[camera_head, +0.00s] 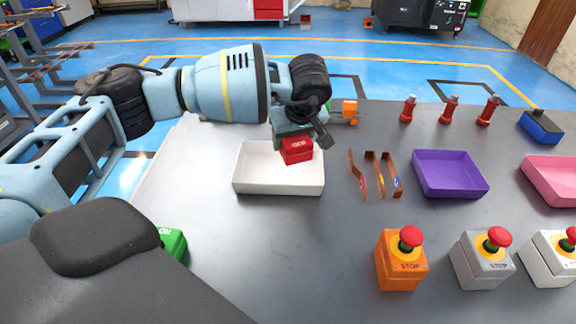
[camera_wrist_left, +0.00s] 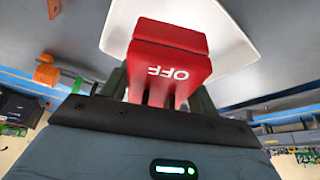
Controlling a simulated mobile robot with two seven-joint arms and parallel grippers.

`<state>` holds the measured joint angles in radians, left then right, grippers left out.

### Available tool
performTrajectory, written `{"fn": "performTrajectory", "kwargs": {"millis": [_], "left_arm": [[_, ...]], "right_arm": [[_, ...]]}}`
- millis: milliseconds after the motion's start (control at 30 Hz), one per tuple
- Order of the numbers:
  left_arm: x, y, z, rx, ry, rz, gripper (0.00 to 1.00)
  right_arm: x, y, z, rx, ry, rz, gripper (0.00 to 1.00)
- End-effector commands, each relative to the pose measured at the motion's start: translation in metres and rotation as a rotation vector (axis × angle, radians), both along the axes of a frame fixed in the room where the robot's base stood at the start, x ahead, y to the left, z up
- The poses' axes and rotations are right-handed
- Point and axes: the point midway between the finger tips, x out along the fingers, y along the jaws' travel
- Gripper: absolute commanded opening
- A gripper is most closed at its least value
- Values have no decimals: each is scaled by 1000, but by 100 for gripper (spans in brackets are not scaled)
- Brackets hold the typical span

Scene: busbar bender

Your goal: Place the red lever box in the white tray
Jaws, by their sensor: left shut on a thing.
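The red lever box (camera_head: 296,150) has "OFF" on its face and is held in my left gripper (camera_head: 303,134), which is shut on it. In the head view it shows in front of the right part of the white tray (camera_head: 262,181), seemingly above it. The left wrist view shows the red box (camera_wrist_left: 168,62) close up, with the white tray (camera_wrist_left: 232,55) behind it. The tray's visible floor is empty; part of it is hidden by the box and gripper. My right gripper is not in view.
Bent copper strips (camera_head: 375,174) and a purple tray (camera_head: 450,174) lie right of the white tray. Orange (camera_head: 398,270) and grey (camera_head: 478,268) stop-button boxes stand nearer. A green box (camera_head: 172,243) is partly hidden at the left. The table (camera_head: 290,240) is clear in front of the white tray.

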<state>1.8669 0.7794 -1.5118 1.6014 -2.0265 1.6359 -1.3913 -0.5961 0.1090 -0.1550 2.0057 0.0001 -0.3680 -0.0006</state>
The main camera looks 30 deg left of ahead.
Motion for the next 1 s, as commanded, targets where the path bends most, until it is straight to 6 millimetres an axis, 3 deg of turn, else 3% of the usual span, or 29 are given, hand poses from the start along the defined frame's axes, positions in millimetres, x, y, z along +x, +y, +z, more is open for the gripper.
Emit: {"fn": "performTrajectory", "kwargs": {"millis": [133,467,700,1000], "left_arm": [[0,0,-23,1,-1,1,29],[0,0,-38,1,0,1,29],[0,0,-73,1,0,3,29],[0,0,-77,0,-3,2,29]], "right_arm": [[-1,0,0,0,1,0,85],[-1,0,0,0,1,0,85],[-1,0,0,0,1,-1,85],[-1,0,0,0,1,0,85]]}}
